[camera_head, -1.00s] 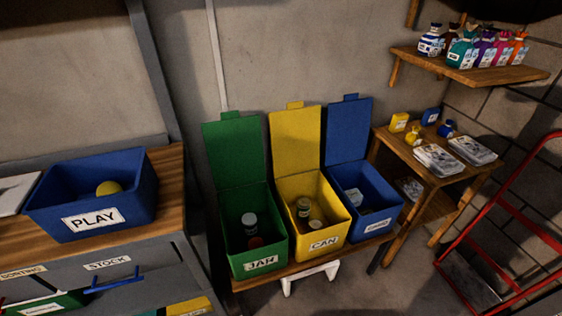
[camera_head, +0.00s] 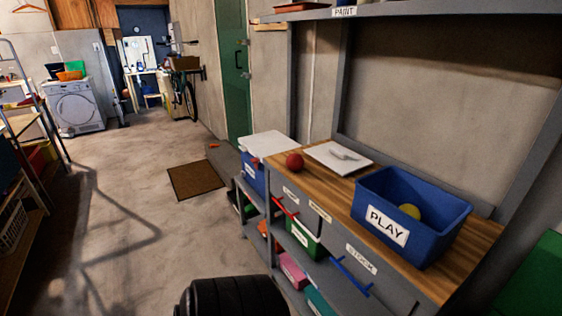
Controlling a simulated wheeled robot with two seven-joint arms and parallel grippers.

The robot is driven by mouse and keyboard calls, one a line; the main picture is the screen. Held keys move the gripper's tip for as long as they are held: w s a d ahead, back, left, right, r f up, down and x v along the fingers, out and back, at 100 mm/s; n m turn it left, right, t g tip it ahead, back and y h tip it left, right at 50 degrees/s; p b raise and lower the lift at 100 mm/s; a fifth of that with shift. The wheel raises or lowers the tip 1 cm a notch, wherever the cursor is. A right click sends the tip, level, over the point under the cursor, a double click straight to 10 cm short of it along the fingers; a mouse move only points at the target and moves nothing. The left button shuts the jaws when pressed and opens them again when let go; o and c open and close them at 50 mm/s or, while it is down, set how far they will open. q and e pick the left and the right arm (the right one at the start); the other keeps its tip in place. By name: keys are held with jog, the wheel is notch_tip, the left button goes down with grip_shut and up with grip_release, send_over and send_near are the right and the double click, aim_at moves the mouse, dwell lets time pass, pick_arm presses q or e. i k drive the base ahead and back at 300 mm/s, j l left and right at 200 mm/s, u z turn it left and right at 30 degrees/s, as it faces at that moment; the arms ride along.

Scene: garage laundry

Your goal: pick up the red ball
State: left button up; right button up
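The red ball (camera_head: 294,161) rests on the wooden top of the workbench (camera_head: 447,278), near its far left end. It lies beside a white board or tray (camera_head: 338,158) and apart from the blue PLAY bin (camera_head: 430,235). Neither of my grippers shows in the view.
The PLAY bin holds a yellow ball (camera_head: 410,211). Shelves under the bench hold several coloured boxes, and a blue handle (camera_head: 351,276) sticks out in front. A black round object (camera_head: 232,297) is at the bottom edge. The concrete floor left of the bench is mostly clear, with a brown mat (camera_head: 195,180).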

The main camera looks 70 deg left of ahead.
aim_at(294, 163)
jog(key=u, duration=2.15)
